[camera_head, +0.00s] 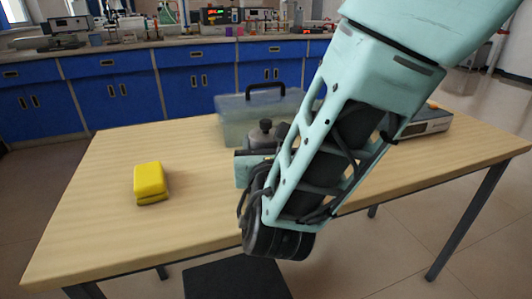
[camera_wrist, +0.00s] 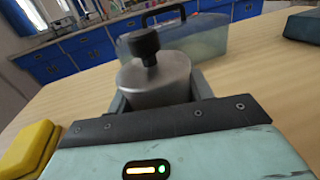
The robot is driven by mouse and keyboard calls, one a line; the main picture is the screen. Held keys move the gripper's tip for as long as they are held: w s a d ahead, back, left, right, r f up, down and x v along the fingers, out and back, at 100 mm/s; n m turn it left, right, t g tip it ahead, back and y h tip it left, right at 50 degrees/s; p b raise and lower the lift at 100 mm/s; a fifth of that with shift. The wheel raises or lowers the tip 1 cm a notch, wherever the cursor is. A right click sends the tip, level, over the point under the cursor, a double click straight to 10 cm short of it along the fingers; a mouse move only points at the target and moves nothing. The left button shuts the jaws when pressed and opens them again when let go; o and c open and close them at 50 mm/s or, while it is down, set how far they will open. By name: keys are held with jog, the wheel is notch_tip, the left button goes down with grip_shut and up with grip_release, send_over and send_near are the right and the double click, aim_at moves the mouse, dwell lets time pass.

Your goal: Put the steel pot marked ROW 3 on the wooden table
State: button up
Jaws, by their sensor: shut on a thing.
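A grey steel pot (camera_head: 258,138) with a black knob shows partly behind my arm in the camera_head view. It stands out clearly in the wrist view (camera_wrist: 155,78), upright or nearly so. My gripper (camera_wrist: 158,94) is shut on the pot, with one finger on each side of it. In the camera_head view my arm hides much of the gripper and pot. The wooden table (camera_head: 110,215) lies under the pot. I cannot tell whether the pot's base touches the tabletop. No ROW 3 marking is readable.
A clear bin (camera_head: 235,117) with a black handle stands behind the pot. A yellow block (camera_head: 150,180) lies to the left. A grey instrument (camera_head: 430,122) sits at the table's right. The table's left part is mostly bare. Blue cabinets (camera_head: 110,97) line the back.

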jog(key=shift+f, duration=0.6)
jog(key=shift+f, duration=0.15)
jog(key=o, duration=1.2)
